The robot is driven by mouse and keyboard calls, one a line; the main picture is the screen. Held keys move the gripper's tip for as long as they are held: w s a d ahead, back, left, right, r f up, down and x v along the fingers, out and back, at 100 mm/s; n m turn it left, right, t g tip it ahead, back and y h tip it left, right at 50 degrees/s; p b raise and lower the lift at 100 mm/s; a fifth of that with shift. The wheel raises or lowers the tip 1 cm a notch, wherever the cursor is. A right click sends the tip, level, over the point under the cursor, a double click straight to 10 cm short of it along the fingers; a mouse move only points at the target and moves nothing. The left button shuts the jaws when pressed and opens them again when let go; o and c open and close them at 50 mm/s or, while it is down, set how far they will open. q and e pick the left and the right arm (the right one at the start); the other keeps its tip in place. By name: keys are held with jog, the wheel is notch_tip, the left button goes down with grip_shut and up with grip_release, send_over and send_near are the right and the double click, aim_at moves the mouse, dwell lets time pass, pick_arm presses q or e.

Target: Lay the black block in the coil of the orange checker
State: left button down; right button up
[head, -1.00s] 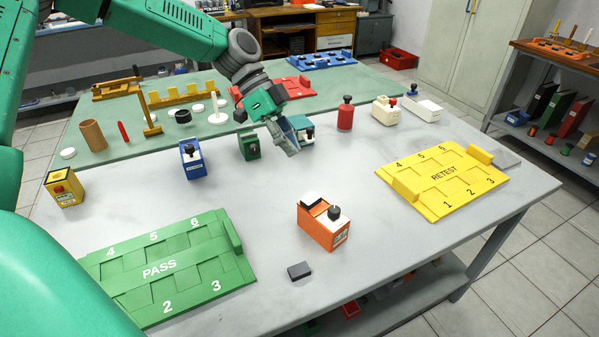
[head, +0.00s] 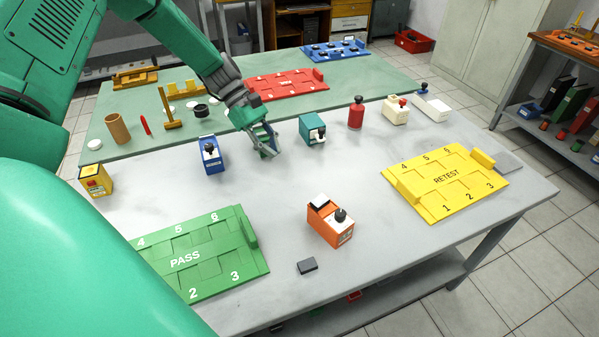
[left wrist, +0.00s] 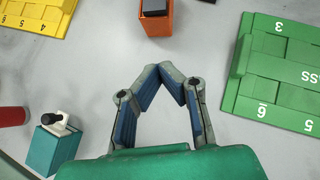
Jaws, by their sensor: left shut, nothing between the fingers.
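The black block (head: 307,265) lies flat on the grey table, in front of the orange checker (head: 322,231). The checker has a black knob on its near white part. A small piece (head: 320,200) sits on its far end, pale-topped in the head view and dark in the left wrist view. The checker (left wrist: 157,27) also shows at the top of the left wrist view. My left gripper (head: 270,153) is shut and empty, beyond the checker and to its left. Its fingertips (left wrist: 172,68) meet in the left wrist view. My right gripper is not in view.
A green PASS tray (head: 205,252) lies at left and a yellow RETEST tray (head: 437,181) at right. Blue (head: 212,160) and teal (head: 311,130) checkers and a red bottle (head: 356,113) stand farther back. The table between gripper and orange checker is clear.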

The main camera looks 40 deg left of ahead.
aim_at(317, 198)
pick_arm(q)
jog(key=x, duration=0.9)
jog(key=shift+s+d+f, duration=0.1)
jog(key=shift+d+f, duration=0.15)
jog(key=d, duration=0.3)
jog(key=shift+d, duration=0.55)
jog(key=shift+d, duration=0.75)
jog(key=shift+r, duration=0.1)
